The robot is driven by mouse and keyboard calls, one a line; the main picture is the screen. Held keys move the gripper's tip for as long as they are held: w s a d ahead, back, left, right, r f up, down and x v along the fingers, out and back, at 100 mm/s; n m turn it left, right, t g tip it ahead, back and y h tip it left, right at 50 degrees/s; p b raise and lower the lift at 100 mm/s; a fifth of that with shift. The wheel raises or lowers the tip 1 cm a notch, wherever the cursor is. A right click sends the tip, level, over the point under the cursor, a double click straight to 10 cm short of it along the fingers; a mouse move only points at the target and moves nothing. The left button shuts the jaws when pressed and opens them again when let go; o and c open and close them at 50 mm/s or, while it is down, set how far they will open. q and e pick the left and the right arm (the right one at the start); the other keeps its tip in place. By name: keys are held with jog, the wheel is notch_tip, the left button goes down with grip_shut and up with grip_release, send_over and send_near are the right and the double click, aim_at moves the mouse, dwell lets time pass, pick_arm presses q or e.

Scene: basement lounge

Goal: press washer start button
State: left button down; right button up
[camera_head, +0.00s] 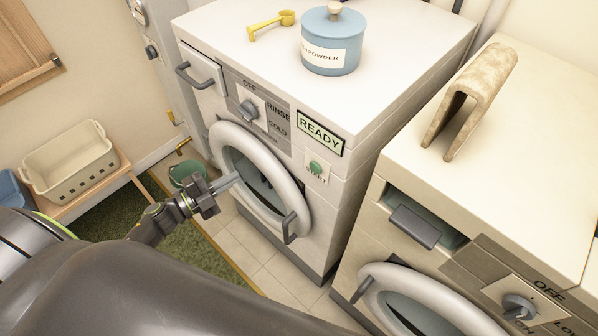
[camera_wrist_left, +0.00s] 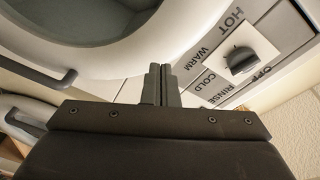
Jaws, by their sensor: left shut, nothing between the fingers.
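The washer (camera_head: 345,110) is the white machine in the middle of the head view. Its green round start button (camera_head: 316,168) is on the front, above the word START and below a sign reading READY (camera_head: 320,131). Its round door (camera_head: 259,183) looks shut. My left gripper (camera_head: 236,180) is shut and empty in front of the door's left side, left of and lower than the button. In the left wrist view the closed fingers (camera_wrist_left: 161,72) point toward the washer front, near the dial (camera_wrist_left: 241,61). The button does not show there. My right gripper is not in view.
A blue powder tub (camera_head: 331,42) and a yellow scoop (camera_head: 271,25) are on the washer top. A second machine (camera_head: 500,150) with a folded cloth (camera_head: 474,92) stands at right. A cream basket (camera_head: 70,160) sits on a bench at left. A green bucket (camera_head: 186,174) is behind my gripper.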

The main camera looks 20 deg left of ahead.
pick_arm(q)
jog(key=s+d+r+m+g+h, duration=0.5)
jog(key=d+r+m+g+h, duration=0.1)
jog(key=m, duration=0.6)
notch_tip(320, 180, up, 4)
jog(key=shift+d+f+g+h, duration=0.35)
jog(key=shift+d+g, duration=0.3)
jog(key=shift+g, duration=0.45)
jog(key=shift+r, duration=0.1)
jog(key=p, duration=0.4)
send_near(318, 172)
jog(key=s+d, duration=0.1)
jog(key=d, duration=0.3)
jog(key=w, duration=0.1)
jog(key=w+d, duration=0.1)
jog(key=w, duration=0.1)
jog(key=shift+w+d+p, duration=0.1)
jog(key=shift+d+p, duration=0.1)
jog(key=shift+p, duration=0.15)
